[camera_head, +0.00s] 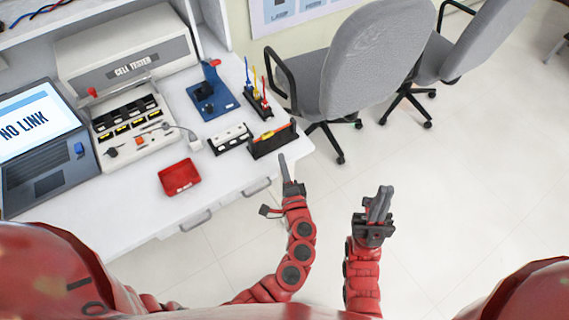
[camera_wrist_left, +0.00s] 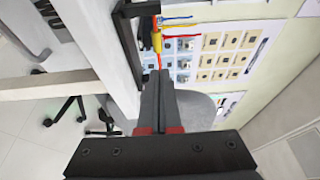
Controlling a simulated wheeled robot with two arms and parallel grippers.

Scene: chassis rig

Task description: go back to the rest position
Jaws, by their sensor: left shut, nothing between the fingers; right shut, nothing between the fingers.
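My left gripper (camera_head: 284,168) is shut and empty in the head view, just off the right front edge of the white bench (camera_head: 130,222). In the left wrist view its fingers (camera_wrist_left: 160,100) are together, with a yellow-handled tool (camera_wrist_left: 157,42) showing beyond their tips. I cannot tell from that view whether they touch it. My right gripper (camera_head: 381,203) is shut and empty above the open floor, to the right of the left one. Both arms are clear of the bench top.
A black holder (camera_head: 273,142) with a yellow tool stands at the bench's right edge, near my left gripper. A red tray (camera_head: 179,177), a cell tester (camera_head: 130,62) and a laptop (camera_head: 45,150) sit further left. Grey chairs (camera_head: 375,60) stand behind; the floor (camera_head: 470,200) at right is clear.

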